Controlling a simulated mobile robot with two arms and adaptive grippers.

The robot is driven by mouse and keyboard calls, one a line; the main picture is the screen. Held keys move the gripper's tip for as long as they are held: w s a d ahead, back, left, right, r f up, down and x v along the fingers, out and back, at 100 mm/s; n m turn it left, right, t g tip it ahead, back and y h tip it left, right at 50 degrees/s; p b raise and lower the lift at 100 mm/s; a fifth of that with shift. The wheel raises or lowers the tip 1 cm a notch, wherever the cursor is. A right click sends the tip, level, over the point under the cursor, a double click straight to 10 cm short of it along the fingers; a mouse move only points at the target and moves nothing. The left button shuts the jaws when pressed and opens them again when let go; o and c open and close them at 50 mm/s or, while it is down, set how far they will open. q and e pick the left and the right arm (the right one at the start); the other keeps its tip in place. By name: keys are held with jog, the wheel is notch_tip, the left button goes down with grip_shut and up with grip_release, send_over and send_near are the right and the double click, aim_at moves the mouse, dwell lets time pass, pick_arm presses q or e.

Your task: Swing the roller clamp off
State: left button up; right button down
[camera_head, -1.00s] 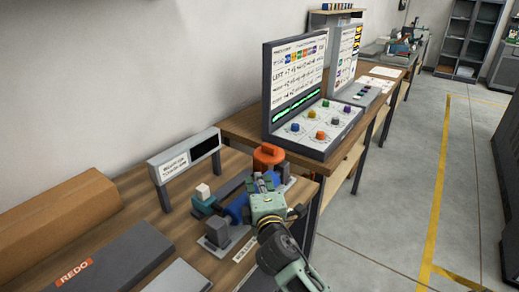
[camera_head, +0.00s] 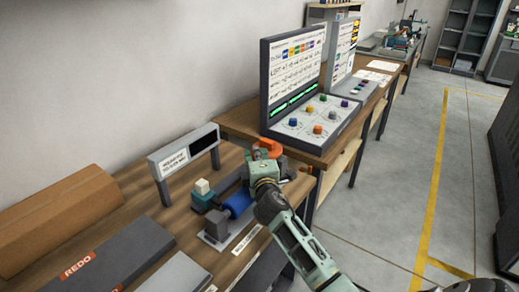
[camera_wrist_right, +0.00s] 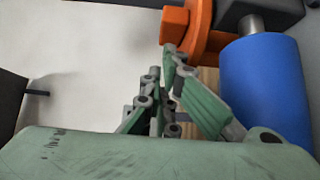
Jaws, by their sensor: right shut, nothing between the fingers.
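The orange clamp (camera_head: 271,148) sits at the far right end of the roller unit on the wooden bench. The blue roller (camera_head: 238,203) lies in front of it between grey end blocks. My right gripper (camera_head: 259,154) is shut and empty at the left side of the clamp, hiding part of it. In the right wrist view the shut fingertips (camera_wrist_right: 170,52) are just below the orange block of the clamp (camera_wrist_right: 178,25); I cannot tell whether they touch. The blue roller (camera_wrist_right: 262,85) is to their right. My left gripper is out of view.
A teal part with a white cube (camera_head: 202,187) stands at the roller's left. A labelled display box (camera_head: 184,155) is behind it. A control panel with coloured knobs (camera_head: 315,125) stands on the adjoining bench. A REDO tray (camera_head: 105,260) lies at front left.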

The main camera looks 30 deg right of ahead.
aim_at(267, 146)
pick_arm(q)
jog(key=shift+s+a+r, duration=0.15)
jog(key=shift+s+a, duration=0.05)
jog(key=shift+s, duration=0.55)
pick_arm(e)
jog(key=shift+w+d, duration=0.3)
jog(key=shift+d, duration=0.55)
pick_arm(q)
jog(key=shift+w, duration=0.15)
pick_arm(e)
jog(key=shift+r, duration=0.1)
pick_arm(q)
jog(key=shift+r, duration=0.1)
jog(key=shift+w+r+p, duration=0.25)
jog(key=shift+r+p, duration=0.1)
jog(key=shift+p, duration=0.1)
pick_arm(e)
jog(key=shift+s+d+n+y, duration=0.15)
jog(key=shift+d+n+y, duration=0.15)
jog(key=shift+y, duration=0.3)
